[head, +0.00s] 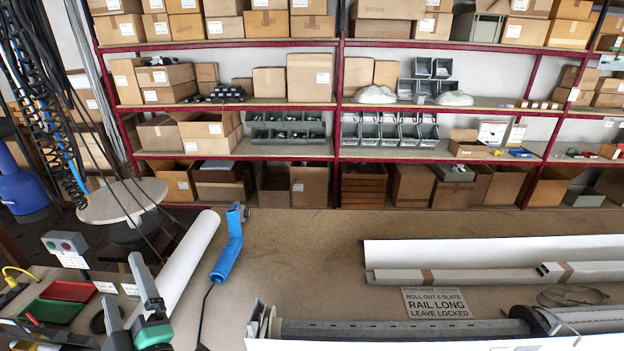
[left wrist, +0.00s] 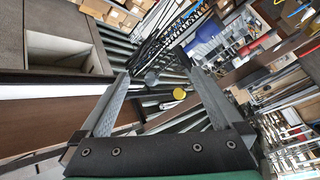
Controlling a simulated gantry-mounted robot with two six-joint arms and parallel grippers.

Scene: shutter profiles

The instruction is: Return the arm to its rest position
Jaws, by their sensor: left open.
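My left gripper (head: 123,280) shows at the lower left in the head view, with its two grey fingers apart and pointing up and away. It is open, and nothing is between the fingers. It is beside the white roll (head: 190,262) and near the small red and green trays. In the left wrist view the open fingers (left wrist: 158,85) frame a cluttered background, with nothing held. My right arm and right gripper are in neither view.
A blue-handled tool (head: 229,255) with a cable lies on the bench. A sign (head: 436,303) reads "ROLL OUT 6 SLATS, RAIL LONG, LEAVE LOCKED". Long white profiles (head: 490,252) and a shaft (head: 400,328) lie at right. The bench's middle is mostly clear; loaded shelves stand behind.

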